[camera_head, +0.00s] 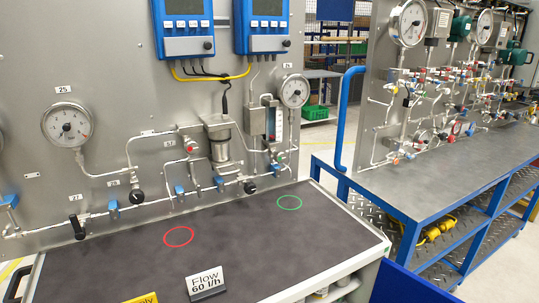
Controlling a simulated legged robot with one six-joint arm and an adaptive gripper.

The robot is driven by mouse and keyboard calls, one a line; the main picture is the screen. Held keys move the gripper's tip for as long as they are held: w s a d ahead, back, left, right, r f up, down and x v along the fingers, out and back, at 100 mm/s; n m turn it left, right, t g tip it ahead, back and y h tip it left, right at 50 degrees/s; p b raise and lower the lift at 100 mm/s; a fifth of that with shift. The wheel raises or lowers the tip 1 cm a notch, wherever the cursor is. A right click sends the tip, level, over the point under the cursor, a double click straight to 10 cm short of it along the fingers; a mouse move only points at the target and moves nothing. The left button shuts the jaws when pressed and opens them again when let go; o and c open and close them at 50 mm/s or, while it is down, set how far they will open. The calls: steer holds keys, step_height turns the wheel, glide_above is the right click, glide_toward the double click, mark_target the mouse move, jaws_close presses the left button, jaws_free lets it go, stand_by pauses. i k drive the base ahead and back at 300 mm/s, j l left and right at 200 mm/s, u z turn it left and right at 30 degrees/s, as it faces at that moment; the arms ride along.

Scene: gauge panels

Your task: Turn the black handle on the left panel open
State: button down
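The left panel (110,115) is a grey upright board with gauges and thin pipes. A black handle (77,227) sits on the lower pipe at its left, below a small label; it stands roughly upright, across the pipe. Two round black knobs also show on the pipework, one left of the middle (136,196) and one further right (249,187). I cannot tell from this view whether the valve is open or shut. My gripper is not in view, and nothing is seen touching the handle.
A dark worktop (235,245) in front of the panel carries a red ring (179,237), a green ring (290,202) and a "Flow 60 l/h" sign (206,282). Blue valve handles (179,191) line the pipe. A second panel bench (420,180) stands at right.

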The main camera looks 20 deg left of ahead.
mark_target(80, 234)
steer(key=u, duration=2.2)
steer(key=j+z, duration=0.1)
steer(key=j, duration=0.45)
steer(key=j+z, duration=0.35)
steer(key=j, duration=0.45)
steer(key=j+z, duration=0.35)
steer(key=j, duration=0.4)
